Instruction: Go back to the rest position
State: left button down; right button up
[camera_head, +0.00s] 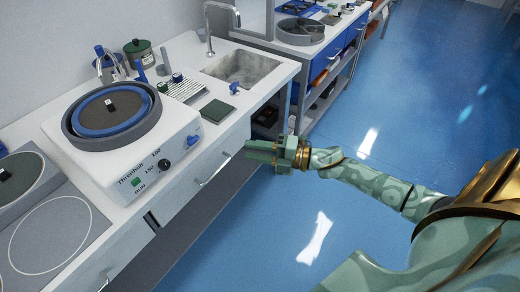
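My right gripper (252,152) is at the end of the green, gold-banded arm that comes in from the right. It points left, in front of the bench's drawer front and over the blue floor. Its green fingers lie close to each other in the picture, and I see no object held in them. The gap between them is too small to make out. My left gripper is not in view.
A white bench (196,137) runs along the wall, with a grinding machine (128,165), a sink (240,68), a green jar (139,53) and a dark green block (216,111). A drawer handle (213,172) sticks out near my gripper. The blue floor (410,95) is clear.

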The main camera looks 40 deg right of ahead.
jog(key=shift+s+d, duration=0.35)
jog(key=shift+s, duration=0.05)
jog(key=d+f+m+h, duration=0.8)
jog(key=d+f+m, duration=0.2)
jog(key=f, duration=0.2)
jog(key=s+d+f+m+g+h+p, duration=0.1)
jog(key=s+d+f+m+g+h, duration=0.2)
jog(key=s+f, duration=0.5)
jog(key=s+f+m+g+h, duration=0.1)
jog(key=s+f+m+h, duration=0.1)
jog(key=s+f+m, duration=0.6)
jog(key=s+a+f+g+p, duration=0.1)
jog(key=s+a+f+g, duration=0.2)
jog(key=s+f, duration=0.45)
jog(key=s+a+f+g, duration=0.3)
jog(key=s+f, duration=0.2)
jog(key=s, duration=0.5)
jog(key=s+a+m+g, duration=0.1)
jog(key=s+a, duration=0.4)
jog(key=s, duration=0.3)
jog(key=s+a+f+m+g+y, duration=0.1)
jog(key=s+a+g, duration=0.1)
jog(key=s+a, duration=0.4)
jog(key=shift+s+a+f+p, duration=0.25)
jog(key=shift+s+p, duration=0.2)
jog(key=shift+s, duration=0.75)
